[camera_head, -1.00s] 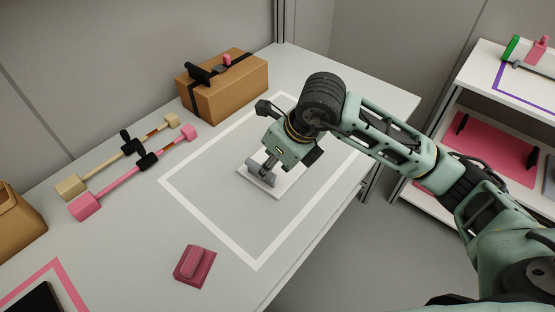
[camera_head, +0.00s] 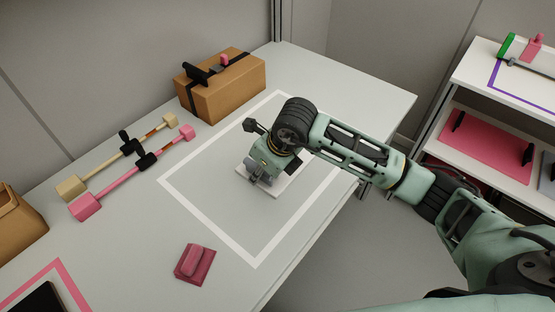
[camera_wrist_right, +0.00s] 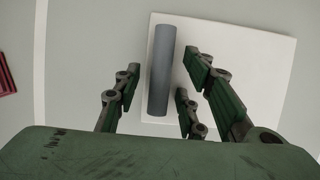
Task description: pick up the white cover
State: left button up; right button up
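The white cover (camera_head: 289,184) is a flat square plate lying inside the white outline on the grey table. It has a grey bar handle, mostly hidden by my gripper in the head view. In the right wrist view the cover (camera_wrist_right: 255,60) fills the middle and right, and its handle (camera_wrist_right: 161,65) runs up the picture. My right gripper (camera_head: 261,178) is low over the cover, pointing down. In the wrist view its fingers (camera_wrist_right: 162,80) are open, to the left and right of the handle with gaps showing. My left gripper is not in view.
A pink block (camera_head: 194,263) lies at the table's front. A cardboard box (camera_head: 228,90) stands behind, with two long bars (camera_head: 150,160) to its left. A shelf unit (camera_head: 505,85) stands at right. The table around the cover is clear.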

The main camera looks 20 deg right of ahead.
grip_shut()
dwell(0.3)
jog(key=shift+r+p, duration=0.3)
jog(key=shift+r, duration=0.2)
notch_tip(320, 180, up, 4)
jog(key=shift+f+p, duration=0.1)
jog(key=shift+p, duration=1.1)
jog(key=s+d+r+p, duration=0.1)
jog(key=d+r, duration=0.5)
jog(key=d, duration=0.5)
jog(key=shift+d+r, duration=0.15)
jog(key=shift+d, duration=0.15)
